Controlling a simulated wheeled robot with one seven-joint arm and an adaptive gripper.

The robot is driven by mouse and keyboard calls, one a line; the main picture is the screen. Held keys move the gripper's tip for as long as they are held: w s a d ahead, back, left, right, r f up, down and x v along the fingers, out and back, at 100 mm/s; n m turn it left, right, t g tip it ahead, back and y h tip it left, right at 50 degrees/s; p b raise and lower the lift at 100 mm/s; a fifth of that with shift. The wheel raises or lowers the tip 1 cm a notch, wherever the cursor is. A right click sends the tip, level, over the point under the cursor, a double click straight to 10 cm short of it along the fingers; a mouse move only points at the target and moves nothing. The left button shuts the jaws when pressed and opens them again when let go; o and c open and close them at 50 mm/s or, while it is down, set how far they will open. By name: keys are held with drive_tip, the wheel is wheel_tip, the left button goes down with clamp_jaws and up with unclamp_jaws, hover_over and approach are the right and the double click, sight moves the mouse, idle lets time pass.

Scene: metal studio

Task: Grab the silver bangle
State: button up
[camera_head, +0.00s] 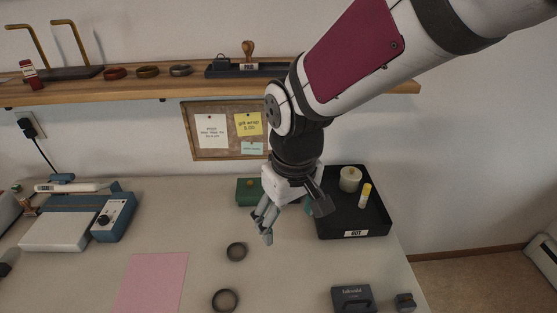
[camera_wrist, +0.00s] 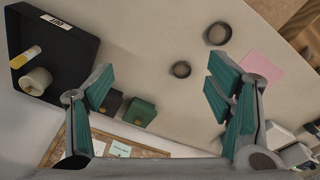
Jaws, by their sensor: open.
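A greyish, silver-looking bangle (camera_head: 180,70) lies on the wall shelf, at the right end of a row with a reddish bangle (camera_head: 115,73) and a brass-coloured one (camera_head: 148,71). Two dark grey rings lie flat on the table: one nearer the middle (camera_head: 236,251) and one at the front (camera_head: 225,300); I cannot tell their material. They also show in the wrist view, the middle one (camera_wrist: 181,69) and the front one (camera_wrist: 217,33). My gripper (camera_head: 291,222) is open and empty above the table, right of the middle ring. Its spread fingers show in the wrist view (camera_wrist: 158,88).
A black tray (camera_head: 376,222) with a white roll and a yellow stick stands right of my gripper. A green box (camera_head: 249,191) is behind it. A pink sheet (camera_head: 153,281) and a blue-white device (camera_head: 112,217) lie left. The wooden shelf (camera_head: 220,84) overhangs the table's back.

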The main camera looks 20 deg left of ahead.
drive_tip(key=s+a+f+n, duration=0.2)
drive_tip(key=s+a+f, duration=0.1)
drive_tip(key=a+f, duration=0.35)
drive_tip(key=n+g+b, duration=0.1)
drive_tip(key=n+b, duration=0.1)
drive_tip(key=b, duration=0.2)
hover_over(225, 303)
drive_tip(key=shift+h, duration=0.3)
wheel_tip(225, 303, down, 13)
drive_tip(key=shift+r, duration=0.1)
drive_tip(key=shift+f+b, duration=2)
drive_tip(key=shift+f, duration=1.1)
drive_tip(key=c, duration=1.3)
